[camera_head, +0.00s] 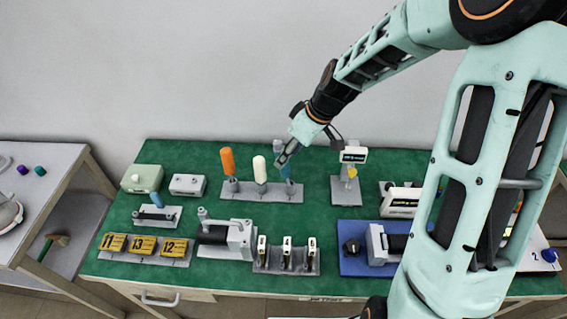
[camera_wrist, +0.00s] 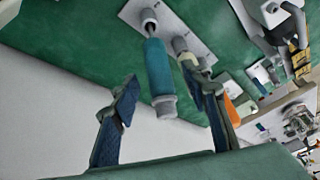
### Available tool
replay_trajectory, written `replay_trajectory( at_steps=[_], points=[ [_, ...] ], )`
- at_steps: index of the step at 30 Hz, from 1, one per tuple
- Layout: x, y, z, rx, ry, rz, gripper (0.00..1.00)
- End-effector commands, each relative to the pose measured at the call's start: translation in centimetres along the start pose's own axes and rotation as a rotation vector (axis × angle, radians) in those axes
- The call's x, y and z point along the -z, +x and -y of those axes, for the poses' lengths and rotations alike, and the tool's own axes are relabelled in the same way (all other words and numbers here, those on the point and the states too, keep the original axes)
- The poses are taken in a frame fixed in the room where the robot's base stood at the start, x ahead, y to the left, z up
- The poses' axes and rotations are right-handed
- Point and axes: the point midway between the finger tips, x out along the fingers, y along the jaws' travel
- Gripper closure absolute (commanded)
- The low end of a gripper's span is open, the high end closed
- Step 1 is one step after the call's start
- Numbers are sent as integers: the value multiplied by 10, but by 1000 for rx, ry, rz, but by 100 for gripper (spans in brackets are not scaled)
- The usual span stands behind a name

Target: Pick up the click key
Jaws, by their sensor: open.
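A tool with a blue handle and grey end (camera_head: 286,170) stands upright in the right part of a grey rack (camera_head: 250,197); I take it for the click key, though no label shows. In the wrist view the tool (camera_wrist: 158,66) has its shaft in a collar of the rack. My gripper (camera_head: 287,155) is at the tool's upper part. In the wrist view my gripper (camera_wrist: 161,78) is open, with one finger on each side of the handle. A gap shows on the left; I cannot tell whether the right finger touches.
An orange-handled tool (camera_head: 228,161) and a white-handled tool (camera_head: 260,171) stand in the same rack to the left. A grey stand with a display (camera_head: 353,156) is to the right. Yellow numbered blocks (camera_head: 143,244) and a grey clamp device (camera_head: 228,236) are in front on the green mat (camera_head: 205,160).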

Motion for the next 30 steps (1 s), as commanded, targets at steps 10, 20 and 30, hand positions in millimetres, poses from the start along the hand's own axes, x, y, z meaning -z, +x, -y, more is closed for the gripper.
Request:
replay_trajectory(
  at_steps=[10,20,30],
  points=[
    [0,41,-1,4,0,1,58],
    [0,48,-2,0,1,0,58],
    [0,48,-2,0,0,0,94]
  ],
)
